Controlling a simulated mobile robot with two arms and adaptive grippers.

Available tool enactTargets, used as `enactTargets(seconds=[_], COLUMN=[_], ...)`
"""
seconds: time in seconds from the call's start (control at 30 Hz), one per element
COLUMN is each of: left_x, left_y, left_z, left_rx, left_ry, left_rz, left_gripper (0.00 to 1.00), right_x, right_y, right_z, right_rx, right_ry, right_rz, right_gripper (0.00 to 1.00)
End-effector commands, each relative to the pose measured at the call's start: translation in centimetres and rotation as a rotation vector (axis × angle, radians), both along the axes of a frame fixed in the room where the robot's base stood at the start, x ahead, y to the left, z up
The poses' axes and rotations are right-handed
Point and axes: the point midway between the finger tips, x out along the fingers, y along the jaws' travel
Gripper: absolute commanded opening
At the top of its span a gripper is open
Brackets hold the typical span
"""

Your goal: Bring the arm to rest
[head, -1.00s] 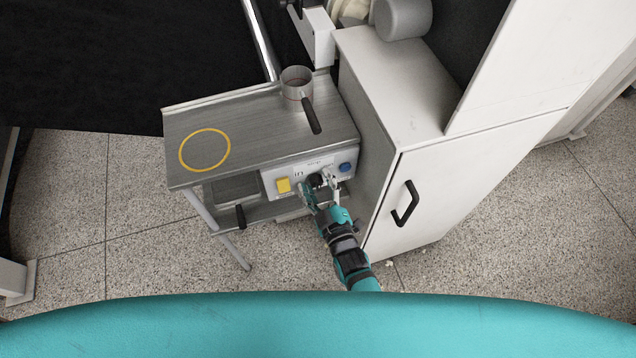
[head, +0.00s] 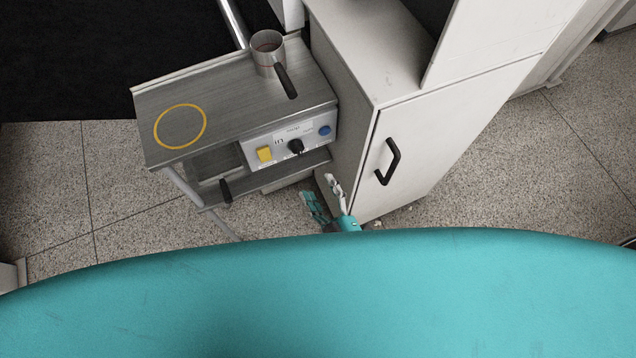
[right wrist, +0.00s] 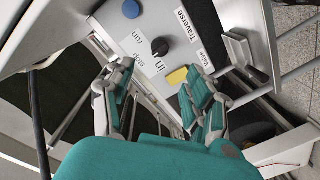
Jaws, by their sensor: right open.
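My right gripper (head: 322,194) is open and empty, low in front of the metal table (head: 225,92) and left of the white cabinet's door. It also shows in the right wrist view (right wrist: 158,98), its two fingers spread apart. The control panel (head: 273,143) with a yellow button (head: 264,154), a black knob (head: 295,146) and a blue button (head: 324,130) is on the table's front, apart from the gripper. In the right wrist view the black knob (right wrist: 160,47) lies beyond the fingertips. My left gripper is not in view.
The white cabinet (head: 430,150) with a black handle (head: 388,162) stands right of the gripper. A metal cup (head: 267,50) with a black handle stands on the table, near a yellow ring (head: 180,126). Open speckled floor (head: 120,185) lies to the left.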

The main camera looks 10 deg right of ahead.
Motion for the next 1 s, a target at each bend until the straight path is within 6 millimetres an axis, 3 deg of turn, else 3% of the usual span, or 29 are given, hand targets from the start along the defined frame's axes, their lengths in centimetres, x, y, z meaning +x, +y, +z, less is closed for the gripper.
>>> enactTargets(seconds=[0.43, 0.53, 0.67, 0.77, 0.9, 1.0], left_x=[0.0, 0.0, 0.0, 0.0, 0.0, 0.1], left_y=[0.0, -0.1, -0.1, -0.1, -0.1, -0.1], left_z=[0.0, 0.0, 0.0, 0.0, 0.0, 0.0], left_rx=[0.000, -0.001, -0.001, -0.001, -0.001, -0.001], left_ry=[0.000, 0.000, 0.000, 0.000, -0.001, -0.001], left_rz=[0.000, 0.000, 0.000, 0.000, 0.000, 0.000], left_gripper=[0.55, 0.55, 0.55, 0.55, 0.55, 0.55], right_x=[0.0, -0.2, -1.7, -4.1, -9.2, -13.9], right_y=[0.0, -0.2, -1.4, -3.4, -7.2, -10.5], right_z=[-0.1, -1.8, -7.8, -14.5, -23.2, -28.4], right_rx=[0.000, 0.002, 0.019, 0.040, 0.068, 0.085], right_ry=[0.003, 0.049, 0.232, 0.445, 0.759, 0.974], right_rz=[0.000, 0.000, -0.011, -0.045, -0.142, -0.244], right_gripper=[0.55, 0.55, 0.55, 0.55, 0.55, 0.55])
